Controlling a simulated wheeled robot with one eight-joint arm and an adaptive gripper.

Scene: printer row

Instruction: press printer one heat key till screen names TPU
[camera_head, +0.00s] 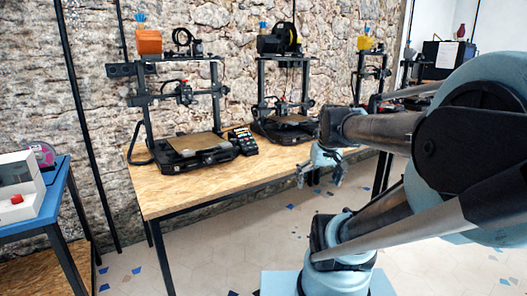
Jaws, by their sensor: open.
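A 3D printer (190,147) with an open frame and a flat bed stands at the left end of the wooden table; an orange block sits on top of it. A small dark control box (243,141) with a row of keys and a screen stands at the right of its bed. The screen text and the single keys are too small to read. Which printer is number one cannot be told from labels. My gripper (322,177) hangs open and empty in front of the table's front edge, right of the control box and apart from it.
A second printer (287,127) stands right of the control box, and a third (372,75) is farther right. The wooden table (205,187) has bare room at its front. A blue table (50,190) with a white box stands at the left. The tiled floor in front is clear.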

